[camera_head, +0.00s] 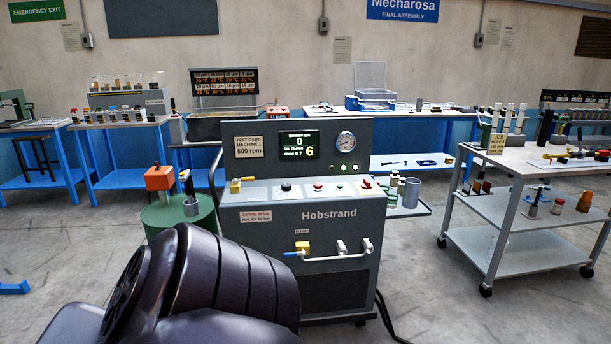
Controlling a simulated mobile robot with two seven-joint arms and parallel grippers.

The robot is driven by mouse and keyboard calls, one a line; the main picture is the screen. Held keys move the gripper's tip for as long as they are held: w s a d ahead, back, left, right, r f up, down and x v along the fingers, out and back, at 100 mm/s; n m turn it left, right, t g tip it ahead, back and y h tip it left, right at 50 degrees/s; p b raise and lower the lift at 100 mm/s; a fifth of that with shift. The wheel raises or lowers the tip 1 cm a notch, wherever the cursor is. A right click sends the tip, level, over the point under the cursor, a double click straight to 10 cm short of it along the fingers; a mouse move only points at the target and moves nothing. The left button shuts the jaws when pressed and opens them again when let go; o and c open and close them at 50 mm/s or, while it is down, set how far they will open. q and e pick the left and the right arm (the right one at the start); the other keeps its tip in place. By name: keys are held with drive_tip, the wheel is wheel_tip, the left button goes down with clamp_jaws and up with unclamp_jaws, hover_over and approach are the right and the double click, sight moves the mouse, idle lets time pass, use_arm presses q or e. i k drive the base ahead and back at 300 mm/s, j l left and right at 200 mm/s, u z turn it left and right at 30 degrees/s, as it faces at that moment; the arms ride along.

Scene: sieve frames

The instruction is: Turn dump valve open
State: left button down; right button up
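The grey test machine (250,235) marked Hobstrand stands in the middle. On its lower front is a pipe with a brass-coloured valve body (303,247) under a small label (302,231) too small to read surely. A blue lever (291,254) sticks out to the left of this valve, roughly level. Another brass-coloured fitting (236,186) sits at the left of the top panel. I cannot tell for sure which is the dump valve. A dark arm link of mine covers the machine's lower left. Neither of my grippers shows.
A green drum (182,225) stands at the machine's left. A grey wheeled trolley (515,261) with bottles and tools stands at the right. Blue-framed benches line the back wall. A black cable (390,325) lies on the floor by the machine's right. Floor between machine and trolley is clear.

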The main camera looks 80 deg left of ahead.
sight(235, 181)
drive_tip(key=u, duration=2.8)
drive_tip(key=i+u, duration=0.1)
drive_tip(key=i+j, duration=0.05)
